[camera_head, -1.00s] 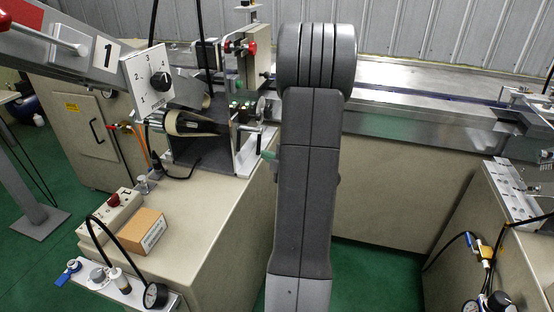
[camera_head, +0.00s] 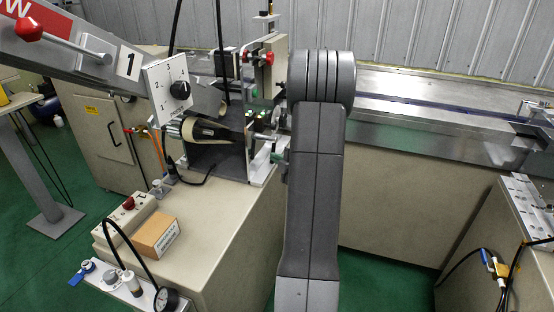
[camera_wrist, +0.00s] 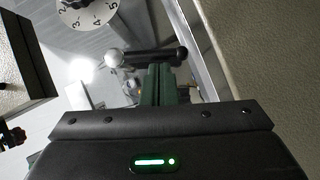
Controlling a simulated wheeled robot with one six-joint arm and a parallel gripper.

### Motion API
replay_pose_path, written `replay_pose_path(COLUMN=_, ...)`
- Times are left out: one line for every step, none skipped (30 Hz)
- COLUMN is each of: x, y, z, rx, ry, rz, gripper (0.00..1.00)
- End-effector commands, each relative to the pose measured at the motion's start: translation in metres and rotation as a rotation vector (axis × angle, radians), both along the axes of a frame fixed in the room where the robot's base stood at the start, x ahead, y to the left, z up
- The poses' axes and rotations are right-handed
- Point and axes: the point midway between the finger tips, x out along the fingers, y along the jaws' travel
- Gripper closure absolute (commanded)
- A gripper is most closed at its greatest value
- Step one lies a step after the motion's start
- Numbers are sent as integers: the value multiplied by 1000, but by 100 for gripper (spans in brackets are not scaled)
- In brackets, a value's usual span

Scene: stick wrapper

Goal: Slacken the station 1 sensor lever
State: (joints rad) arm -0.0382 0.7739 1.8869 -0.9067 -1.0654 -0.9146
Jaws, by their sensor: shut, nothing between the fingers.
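The station 1 unit, marked by a "1" label (camera_head: 127,63), stands at the left in the head view. In the wrist view, a small lever (camera_wrist: 135,57) with a pale ball at its left end and a dark rounded right end lies across the tips of my gripper (camera_wrist: 158,70). It looks like the sensor lever, but I cannot confirm that. My gripper's green fingers are shut and empty, at or just short of the lever; contact cannot be told. In the head view, my gripper (camera_head: 279,157) shows only as a green bit beside the station, mostly hidden behind my arm.
A numbered dial (camera_wrist: 88,14) is beyond the lever. A selector plate (camera_head: 170,88), roller (camera_head: 190,128) and red-knobbed handle (camera_head: 28,29) are at the station. A small box (camera_head: 156,237) and gauge (camera_head: 166,298) sit on the left cabinet. Green floor shows right of my arm.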

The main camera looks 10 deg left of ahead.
Motion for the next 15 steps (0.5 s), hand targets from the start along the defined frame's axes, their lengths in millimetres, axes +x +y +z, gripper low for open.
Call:
replay_pose_path(x=1, y=0, z=-2, rx=-1, ry=-4, rz=0, gripper=100)
replay_pose_path(x=1, y=0, z=-3, rx=-1, ry=-7, rz=0, gripper=100)
replay_pose_path(x=2, y=0, z=-4, rx=-3, ry=-13, rz=0, gripper=100)
replay_pose_path(x=2, y=0, z=-5, rx=-3, ry=-18, rz=0, gripper=100)
replay_pose_path(x=3, y=0, z=-6, rx=-5, ry=-23, rz=0, gripper=100)
replay_pose_path(x=4, y=0, z=-8, rx=-6, ry=-30, rz=0, gripper=100)
replay_pose_path(x=5, y=0, z=-8, rx=-8, ry=-38, rz=0, gripper=100)
replay_pose_path(x=6, y=0, z=-9, rx=-8, ry=-44, rz=0, gripper=100)
replay_pose_path(x=7, y=0, z=-10, rx=-10, ry=-53, rz=0, gripper=100)
replay_pose_path(x=8, y=0, z=-10, rx=-12, ry=-60, rz=0, gripper=100)
replay_pose_path(x=9, y=0, z=-10, rx=-13, ry=-67, rz=0, gripper=100)
replay_pose_path(x=10, y=0, z=-10, rx=-14, ry=-74, rz=0, gripper=100)
replay_pose_path(x=10, y=0, z=-9, rx=-15, ry=-78, rz=0, gripper=100)
replay_pose_path(x=10, y=0, z=-9, rx=-16, ry=-81, rz=0, gripper=100)
replay_pose_path(x=11, y=0, z=-8, rx=-17, ry=-84, rz=0, gripper=100)
